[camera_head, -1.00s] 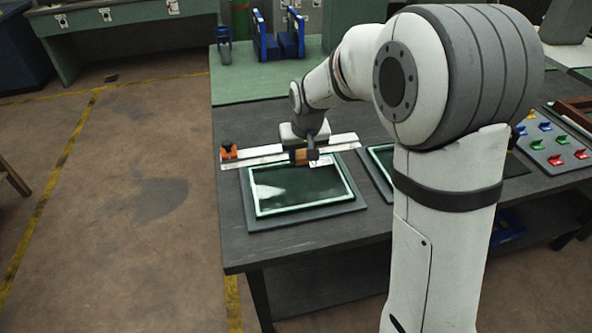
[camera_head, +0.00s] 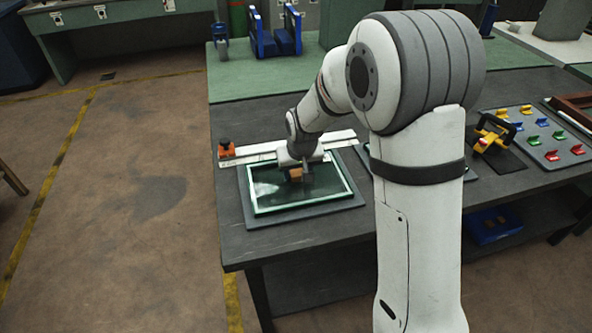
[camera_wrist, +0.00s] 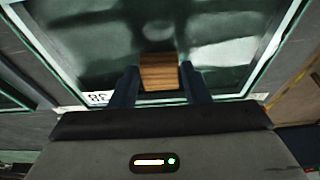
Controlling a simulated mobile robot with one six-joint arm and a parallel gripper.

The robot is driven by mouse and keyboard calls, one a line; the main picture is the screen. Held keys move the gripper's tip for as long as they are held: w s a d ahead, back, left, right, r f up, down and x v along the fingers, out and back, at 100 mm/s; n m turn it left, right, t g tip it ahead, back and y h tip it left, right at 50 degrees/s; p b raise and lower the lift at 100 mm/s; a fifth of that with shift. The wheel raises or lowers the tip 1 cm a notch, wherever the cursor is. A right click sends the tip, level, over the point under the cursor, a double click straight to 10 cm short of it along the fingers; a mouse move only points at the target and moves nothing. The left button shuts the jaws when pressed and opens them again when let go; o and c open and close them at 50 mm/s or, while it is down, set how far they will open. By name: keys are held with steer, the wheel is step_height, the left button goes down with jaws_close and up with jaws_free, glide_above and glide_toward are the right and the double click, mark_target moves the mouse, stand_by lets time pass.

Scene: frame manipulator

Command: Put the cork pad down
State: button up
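The cork pad (camera_wrist: 160,73) is a small brown block between the two dark fingers of my gripper (camera_wrist: 160,88) in the wrist view. The fingers stand on either side of it, and the gripper looks shut on it. In the head view, the cork pad (camera_head: 296,173) shows at my gripper (camera_head: 302,176), over the framed glass pane (camera_head: 262,208). The pane has a pale green edge and lies on a dark grey mat (camera_head: 249,222). I cannot tell whether the pad touches the glass.
A white straightedge (camera_head: 258,153) with an orange knob piece (camera_head: 226,149) at its left end lies behind the pane. A yellow-handled tool (camera_head: 492,140) and a board with coloured clips (camera_head: 538,135) are at the right. Bare tabletop lies in front of the mat.

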steer(key=o, duration=0.3)
steer(key=shift+r, duration=0.1)
steer(key=v, duration=1.2)
steer(key=s+d+r+m, duration=0.1)
steer(key=s+d, duration=0.6)
steer(key=s, duration=0.4)
steer(key=s+d+r+m+h, duration=0.1)
steer(key=s+d+m, duration=0.1)
steer(key=s+d, duration=0.6)
steer(key=s, duration=0.4)
steer(key=shift+g, duration=0.3)
steer(key=shift+d, duration=0.15)
